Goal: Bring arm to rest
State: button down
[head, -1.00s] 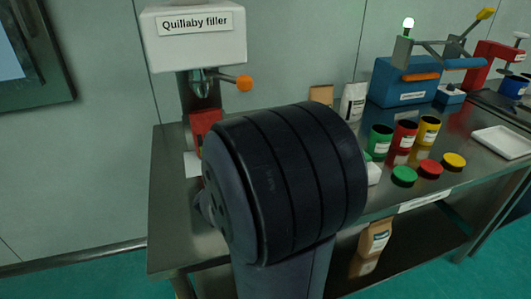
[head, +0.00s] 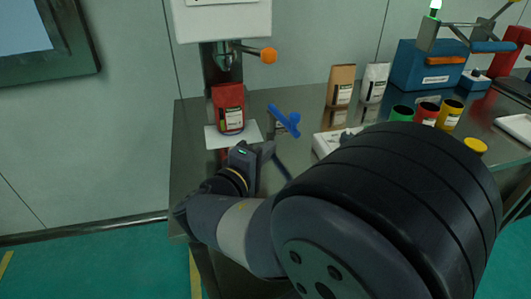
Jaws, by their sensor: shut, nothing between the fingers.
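My arm reaches from the lower right across the front of the steel table (head: 190,140). Its large dark joint covers the table's right front part. My gripper (head: 266,151) is small and dark at the table's front left, beside a wrist with a small green light. It is shut and holds nothing. It is in front of a red bag (head: 228,108) that stands upright on a white plate under the filler (head: 222,20). The gripper appears apart from the bag. The fingertips are hard to make out.
A blue tool (head: 284,121) is right of the bag. A white scale or tray (head: 327,146) is partly hidden by my arm. Brown (head: 341,85) and white (head: 375,82) bags stand behind. Coloured cans, a yellow lid (head: 475,145) and a blue machine (head: 425,68) are at the right. Floor at left is clear.

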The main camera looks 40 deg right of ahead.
jog(key=shift+s+a, duration=0.2)
jog(key=shift+a, duration=0.05)
jog(key=shift+d, duration=0.15)
